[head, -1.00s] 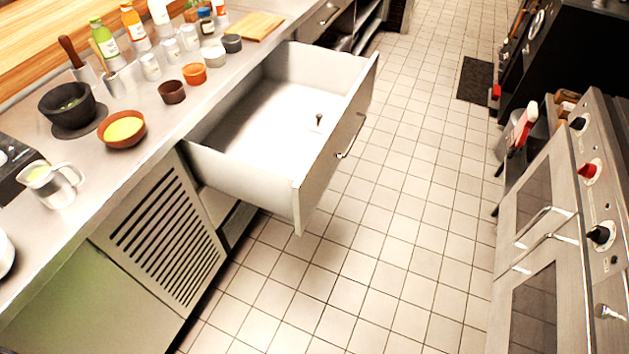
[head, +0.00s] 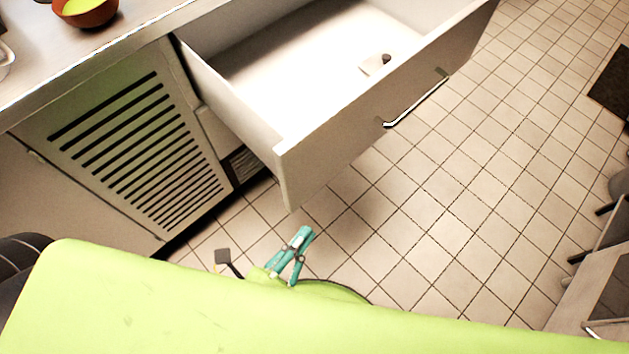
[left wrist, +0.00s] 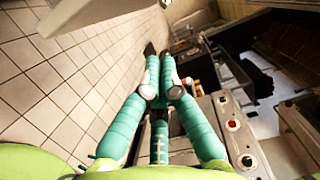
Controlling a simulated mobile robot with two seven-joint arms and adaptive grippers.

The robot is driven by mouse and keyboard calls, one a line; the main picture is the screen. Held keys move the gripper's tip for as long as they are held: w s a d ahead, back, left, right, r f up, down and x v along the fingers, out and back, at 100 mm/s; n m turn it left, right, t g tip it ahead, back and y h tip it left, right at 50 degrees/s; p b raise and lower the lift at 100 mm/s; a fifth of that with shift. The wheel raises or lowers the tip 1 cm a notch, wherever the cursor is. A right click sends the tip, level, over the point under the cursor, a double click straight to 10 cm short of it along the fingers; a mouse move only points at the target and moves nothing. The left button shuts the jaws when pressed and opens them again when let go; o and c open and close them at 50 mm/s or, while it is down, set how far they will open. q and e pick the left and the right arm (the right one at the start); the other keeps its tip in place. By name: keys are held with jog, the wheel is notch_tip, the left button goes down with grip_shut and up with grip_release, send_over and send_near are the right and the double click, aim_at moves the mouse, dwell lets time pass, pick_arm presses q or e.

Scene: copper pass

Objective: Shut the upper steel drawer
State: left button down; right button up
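The upper steel drawer (head: 340,135) is pulled far out from the counter in the head view. Its front panel faces right and carries a bar handle (head: 415,104). My left gripper (head: 303,240) is low in front of the drawer's near corner, apart from it in the picture, with nothing between its teal fingers. In the left wrist view the fingers (left wrist: 160,62) converge, with their tips close together. A pale edge at that view's upper left may be the drawer, but I cannot tell. My right gripper is not in view.
A small dark object (head: 377,64) lies inside the drawer. A vented cabinet panel (head: 140,150) is left of the drawer. The tiled floor (head: 470,190) right of the drawer is clear. The oven range, with knobs (left wrist: 232,125), shows in the left wrist view.

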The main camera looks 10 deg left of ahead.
aim_at(311, 188)
pick_arm(q)
jog(key=w, duration=1)
jog(key=shift+a, duration=0.15)
